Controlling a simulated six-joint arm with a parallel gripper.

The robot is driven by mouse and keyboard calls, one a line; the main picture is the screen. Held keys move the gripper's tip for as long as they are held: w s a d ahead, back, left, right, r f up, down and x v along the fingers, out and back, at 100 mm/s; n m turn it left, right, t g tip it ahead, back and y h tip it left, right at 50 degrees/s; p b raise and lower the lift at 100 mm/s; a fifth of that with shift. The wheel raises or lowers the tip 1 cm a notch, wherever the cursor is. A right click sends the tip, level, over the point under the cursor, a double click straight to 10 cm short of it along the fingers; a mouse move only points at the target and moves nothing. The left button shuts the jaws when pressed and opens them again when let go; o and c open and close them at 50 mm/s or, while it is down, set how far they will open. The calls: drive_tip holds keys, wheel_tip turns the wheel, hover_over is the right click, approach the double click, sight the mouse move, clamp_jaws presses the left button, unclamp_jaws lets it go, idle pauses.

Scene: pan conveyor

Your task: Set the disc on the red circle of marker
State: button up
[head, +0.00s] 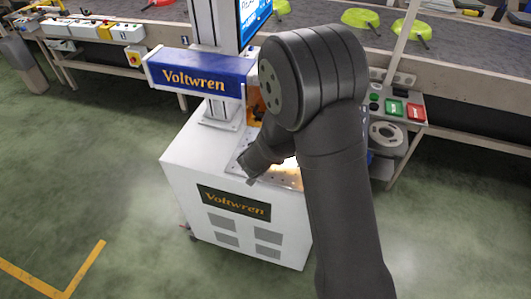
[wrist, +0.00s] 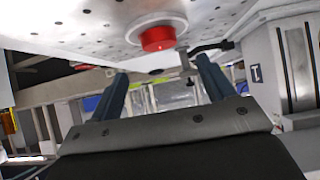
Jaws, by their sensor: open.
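The marker (head: 228,180) is a white cabinet with a Voltwren label and a perforated metal top plate; the plate also fills the upper wrist view (wrist: 85,25). A short, round red piece (wrist: 158,38) with a pale rim shows against that plate; I cannot tell whether it is the disc or the red circle. My gripper (wrist: 162,84) is open, with nothing visible between its two dark fingers, and the red piece shows beyond the fingertips. In the head view my arm hides much of the plate, and neither disc nor red circle can be made out there.
A conveyor (head: 320,35) with several green pans runs behind the marker. A control box with green and red buttons (head: 416,111) stands at right, beside a round pale part with holes (head: 387,134). The marker's blue-and-white head (head: 200,75) overhangs near the plate. The floor at left is clear.

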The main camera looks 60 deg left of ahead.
drive_tip(key=v, duration=0.9)
drive_tip(key=shift+s+d, duration=0.2)
drive_tip(key=x, duration=1.7)
drive_tip(key=shift+w+a+r, duration=0.1)
drive_tip(key=shift+w+a, duration=0.05)
